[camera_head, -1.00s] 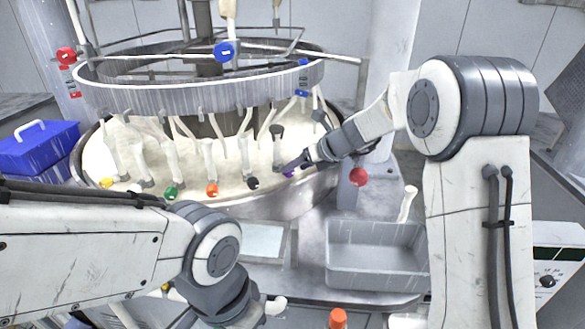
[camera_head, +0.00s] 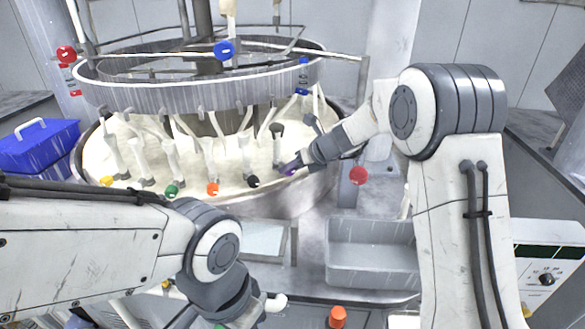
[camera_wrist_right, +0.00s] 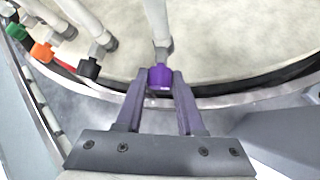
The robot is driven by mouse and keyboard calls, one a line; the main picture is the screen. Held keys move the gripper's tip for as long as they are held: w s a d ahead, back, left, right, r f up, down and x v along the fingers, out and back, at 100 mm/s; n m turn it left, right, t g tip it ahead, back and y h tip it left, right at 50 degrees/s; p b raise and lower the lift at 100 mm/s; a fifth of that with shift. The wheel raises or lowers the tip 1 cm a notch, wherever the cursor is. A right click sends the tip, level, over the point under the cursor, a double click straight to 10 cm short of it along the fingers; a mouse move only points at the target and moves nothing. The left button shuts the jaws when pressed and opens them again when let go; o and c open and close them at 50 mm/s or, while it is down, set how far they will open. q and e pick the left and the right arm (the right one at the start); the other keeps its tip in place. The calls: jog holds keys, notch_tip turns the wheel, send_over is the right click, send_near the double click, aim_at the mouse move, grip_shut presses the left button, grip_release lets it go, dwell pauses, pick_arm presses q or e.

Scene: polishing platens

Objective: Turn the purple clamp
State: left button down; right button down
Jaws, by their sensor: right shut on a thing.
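The purple clamp (camera_wrist_right: 160,77) sits at the rim of the round platen, at the lower end of a white rod. In the head view only a small part of the purple clamp (camera_head: 288,168) shows beside my right gripper (camera_head: 296,165). In the right wrist view my right gripper (camera_wrist_right: 160,84) has its two fingers on either side of the purple clamp and is shut on it. My left arm comes in from the left at the front; its wrist is near the bottom middle, and its fingers cannot be made out clearly.
Black (camera_head: 253,181), orange (camera_head: 212,189), green (camera_head: 172,191) and yellow (camera_head: 106,181) clamps line the platen's rim to the left. A red knob (camera_head: 358,175) is right of the gripper. A grey bin (camera_head: 372,262) stands in front. A blue box (camera_head: 40,150) is far left.

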jog(key=shift+s+a+n+t+h+b, duration=0.2)
jog(key=shift+n+t+h+b, duration=0.15)
jog(key=shift+n+t+h, duration=0.55)
jog(key=shift+s+a+n+t+h+b, duration=0.15)
jog(key=shift+n+t+h+b, duration=0.35)
jog(key=shift+h, duration=0.8)
jog(key=shift+w, duration=0.1)
jog(key=c, duration=0.5)
grip_release()
jog(key=shift+r, duration=0.1)
